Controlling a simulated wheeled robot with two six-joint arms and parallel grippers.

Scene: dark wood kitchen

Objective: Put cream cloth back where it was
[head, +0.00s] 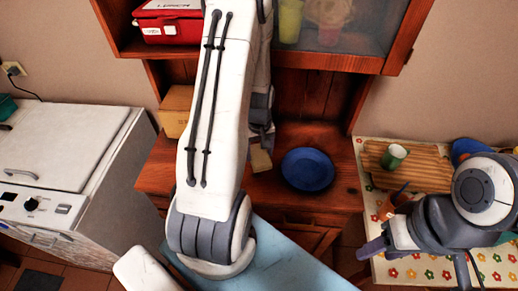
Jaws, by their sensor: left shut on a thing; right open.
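The cream cloth (260,159) shows as a small beige patch over the wooden cabinet's counter, left of the blue plate. My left gripper (263,133) is shut on it, reaching down from above. My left arm covers much of this gripper and the area to its left. I cannot tell whether the cloth touches the counter. My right gripper (372,248) is open by the front left corner of the flowered table, away from the cloth.
A blue plate (308,169) lies on the wooden counter (335,196). A cardboard box (175,110) stands at the counter's left. A red case (168,22) sits on the upper shelf.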

